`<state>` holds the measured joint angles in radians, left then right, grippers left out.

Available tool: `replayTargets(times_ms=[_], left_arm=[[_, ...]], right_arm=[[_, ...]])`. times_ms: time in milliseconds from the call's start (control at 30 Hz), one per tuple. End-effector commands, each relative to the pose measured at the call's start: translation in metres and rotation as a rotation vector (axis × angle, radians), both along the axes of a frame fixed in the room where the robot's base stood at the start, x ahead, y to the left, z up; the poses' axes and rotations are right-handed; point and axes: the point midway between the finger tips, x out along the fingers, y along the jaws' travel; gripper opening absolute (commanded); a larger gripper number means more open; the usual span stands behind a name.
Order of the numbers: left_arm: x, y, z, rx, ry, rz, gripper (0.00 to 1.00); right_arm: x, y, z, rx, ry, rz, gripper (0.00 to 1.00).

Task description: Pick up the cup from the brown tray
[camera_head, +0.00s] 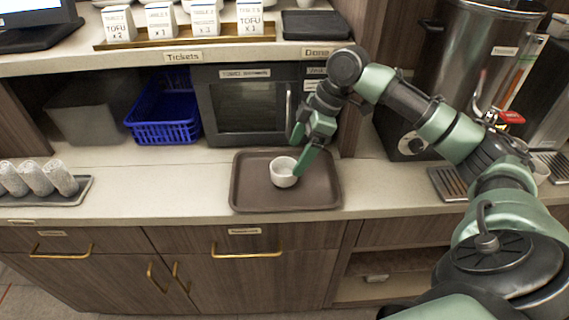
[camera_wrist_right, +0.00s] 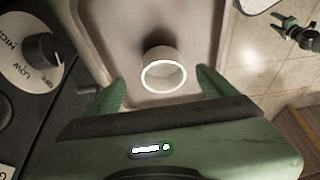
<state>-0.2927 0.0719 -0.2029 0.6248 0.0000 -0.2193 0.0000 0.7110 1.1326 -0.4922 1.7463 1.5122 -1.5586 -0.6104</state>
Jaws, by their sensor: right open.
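A small white cup (camera_head: 284,172) stands upright on the brown tray (camera_head: 250,201), near the tray's middle. My right gripper (camera_head: 304,150) is above the tray at the cup's right, one green finger close beside the cup. In the right wrist view, the cup (camera_wrist_right: 163,72) lies ahead between the two open green fingers (camera_wrist_right: 160,88), with room at both sides. I cannot tell whether a finger touches the cup. The tray (camera_wrist_right: 121,28) also shows there under the cup.
A microwave (camera_head: 248,105) stands behind the tray, with a blue basket (camera_head: 165,118) left of it. A tray of rolled towels (camera_head: 40,180) is at far left. A metal urn (camera_head: 480,50) stands at right. The counter left of the brown tray is clear.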

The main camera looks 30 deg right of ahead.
Motion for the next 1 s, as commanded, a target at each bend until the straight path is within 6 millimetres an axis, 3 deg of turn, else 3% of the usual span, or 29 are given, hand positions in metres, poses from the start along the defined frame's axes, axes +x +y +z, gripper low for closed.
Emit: replayTargets(times_ms=[400,600,833,1000], left_arm=[[-0.018,0.013,0.008,0.017,0.026,-0.001,0.55],[-0.015,0.013,0.011,0.016,0.023,0.000,0.55],[-0.006,0.009,0.011,0.010,0.009,0.002,0.55],[-0.006,0.006,0.011,0.007,0.009,0.003,0.55]], right_arm=[[0.012,0.019,-0.038,0.002,0.004,0.002,0.86],[0.019,0.028,-0.063,0.001,0.003,0.001,0.86],[0.020,0.028,-0.066,0.000,0.001,0.000,0.86],[0.020,0.028,-0.066,0.000,0.001,0.000,0.39]])
